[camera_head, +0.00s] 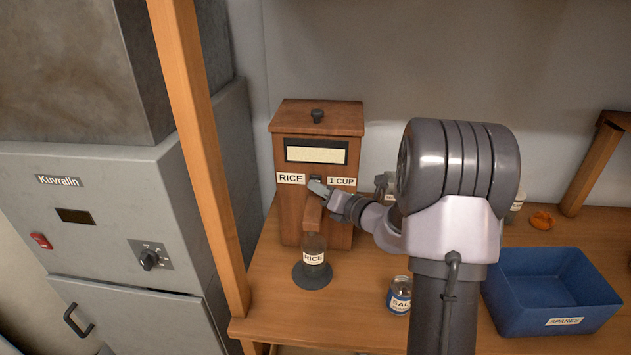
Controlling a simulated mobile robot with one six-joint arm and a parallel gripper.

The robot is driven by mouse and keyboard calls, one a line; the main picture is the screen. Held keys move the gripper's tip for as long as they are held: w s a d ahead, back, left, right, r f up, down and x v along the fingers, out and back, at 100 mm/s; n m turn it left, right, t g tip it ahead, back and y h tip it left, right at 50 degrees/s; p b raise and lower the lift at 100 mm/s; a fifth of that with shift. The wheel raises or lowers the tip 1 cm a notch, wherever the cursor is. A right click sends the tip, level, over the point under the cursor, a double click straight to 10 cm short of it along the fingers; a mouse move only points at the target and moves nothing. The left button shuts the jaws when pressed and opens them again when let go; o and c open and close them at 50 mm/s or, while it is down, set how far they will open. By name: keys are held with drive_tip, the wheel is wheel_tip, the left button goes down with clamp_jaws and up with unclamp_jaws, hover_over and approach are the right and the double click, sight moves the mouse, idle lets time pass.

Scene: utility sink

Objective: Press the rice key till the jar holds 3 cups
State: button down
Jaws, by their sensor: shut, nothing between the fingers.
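The rice dispenser (318,145) is a brown wooden box with a knobbed lid, a pale window and labels "RICE" and "1 CUP". A dark key (316,179) sits between the two labels. My gripper (318,188) is shut and empty, its tip at or just in front of the key; I cannot tell whether it touches. A wooden spout (312,212) hangs below. The jar (314,245), labelled "RICE", stands upright under the spout on a dark round base (312,277). How much rice the jar holds is too small to tell.
A salt can (399,296) stands in front of my arm. A blue bin (550,290) labelled "SPARES" is at the right, with an orange item (541,220) behind it. A wooden post (205,150) rises left of the dispenser. My arm hides some things behind it.

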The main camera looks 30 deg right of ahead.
drive_tip(key=shift+w+d, duration=0.15)
drive_tip(key=shift+w, duration=0.05)
idle(0.6)
drive_tip(key=shift+s+a, duration=0.45)
drive_tip(key=shift+s, duration=0.2)
drive_tip(key=shift+s+a+b, duration=0.25)
drive_tip(key=shift+s+a, duration=0.45)
drive_tip(key=shift+s, duration=0.35)
drive_tip(key=shift+s+a+b, duration=0.25)
drive_tip(key=shift+s+a, duration=0.45)
drive_tip(key=shift+s, duration=0.35)
